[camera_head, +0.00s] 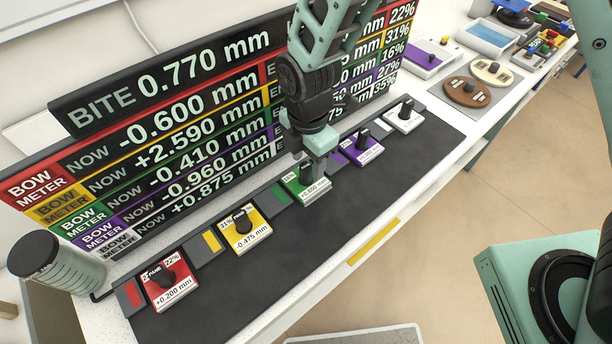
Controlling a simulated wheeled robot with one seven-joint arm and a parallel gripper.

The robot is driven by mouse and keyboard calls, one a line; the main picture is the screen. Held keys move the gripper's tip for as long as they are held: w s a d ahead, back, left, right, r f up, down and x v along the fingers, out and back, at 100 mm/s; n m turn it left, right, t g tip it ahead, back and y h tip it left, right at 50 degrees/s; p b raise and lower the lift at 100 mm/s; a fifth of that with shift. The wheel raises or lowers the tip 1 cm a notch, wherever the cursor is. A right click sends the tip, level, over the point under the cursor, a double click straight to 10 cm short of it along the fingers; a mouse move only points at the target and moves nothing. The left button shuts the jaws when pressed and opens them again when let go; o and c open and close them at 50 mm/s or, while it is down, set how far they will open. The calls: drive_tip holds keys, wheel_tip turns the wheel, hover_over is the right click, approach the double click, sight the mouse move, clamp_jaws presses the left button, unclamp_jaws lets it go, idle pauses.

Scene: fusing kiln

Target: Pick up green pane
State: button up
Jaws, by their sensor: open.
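The green pane (301,190) is a small square tile with a white label strip along its front edge. It lies on the dark mat, in the middle of a row of coloured panes. My gripper (318,171) points down right over the green pane, and its fingers hide the pane's middle and any knob there. I cannot tell whether the fingers touch it. The finger gap is hard to make out from this angle.
The red pane (160,296) and yellow pane (247,241) lie to the left, the purple pane (371,155) and white pane (410,123) to the right, each with a black knob. A meter board (130,140) stands close behind. The dark mat (330,240) is clear in front.

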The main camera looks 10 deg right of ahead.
sight(306, 166)
drive_tip(key=shift+w+a+f+p, duration=0.1)
drive_tip(key=shift+f+p, duration=0.4)
drive_tip(key=shift+f, duration=0.7)
drive_tip(key=shift+w+a+f+p, duration=0.1)
drive_tip(key=shift+f+p, duration=0.4)
drive_tip(key=shift+f, duration=0.7)
clamp_jaws()
